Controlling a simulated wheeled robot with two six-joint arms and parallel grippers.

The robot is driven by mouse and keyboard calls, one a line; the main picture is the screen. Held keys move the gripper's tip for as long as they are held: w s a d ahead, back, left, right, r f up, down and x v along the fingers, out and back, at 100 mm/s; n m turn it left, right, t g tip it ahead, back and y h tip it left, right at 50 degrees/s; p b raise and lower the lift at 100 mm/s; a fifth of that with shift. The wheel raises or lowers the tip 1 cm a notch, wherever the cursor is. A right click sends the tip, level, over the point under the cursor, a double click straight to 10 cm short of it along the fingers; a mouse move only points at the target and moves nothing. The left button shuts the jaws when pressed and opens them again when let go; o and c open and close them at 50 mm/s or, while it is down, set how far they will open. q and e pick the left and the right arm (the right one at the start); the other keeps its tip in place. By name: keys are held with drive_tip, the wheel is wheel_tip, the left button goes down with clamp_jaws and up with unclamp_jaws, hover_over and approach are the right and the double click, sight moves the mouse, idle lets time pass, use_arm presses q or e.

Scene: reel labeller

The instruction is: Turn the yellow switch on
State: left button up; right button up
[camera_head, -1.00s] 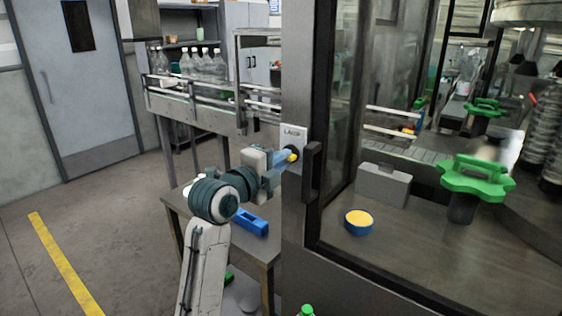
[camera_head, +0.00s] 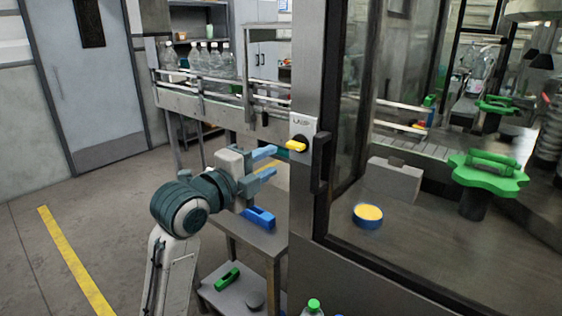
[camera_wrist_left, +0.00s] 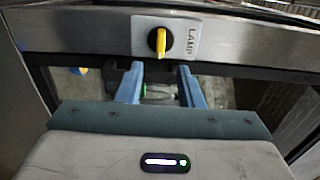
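The yellow switch (camera_head: 296,146) sits on a pale plate marked LAMP, on the grey post of the machine. Its yellow handle lies sideways, level across the black knob base. In the left wrist view the switch (camera_wrist_left: 161,41) is just beyond the fingertips, with the LAMP text turned on its side. My left gripper (camera_head: 272,163) is open and empty, with its two blue fingers apart, a little left of and below the switch and not touching it. The open fingers also show in the left wrist view (camera_wrist_left: 160,72). My right gripper is out of view.
A black door handle (camera_head: 321,162) stands out just right of the switch. Below my gripper is a small table (camera_head: 265,240) with a blue object (camera_head: 259,218) on it. Behind glass are a blue-yellow round container (camera_head: 368,215) and a green knob (camera_head: 488,174).

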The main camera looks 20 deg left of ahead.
use_arm(q)
drive_tip(key=v, duration=0.2)
drive_tip(key=shift+s, duration=0.35)
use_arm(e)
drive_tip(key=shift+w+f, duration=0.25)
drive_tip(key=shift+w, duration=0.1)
use_arm(q)
drive_tip(key=shift+a, duration=0.1)
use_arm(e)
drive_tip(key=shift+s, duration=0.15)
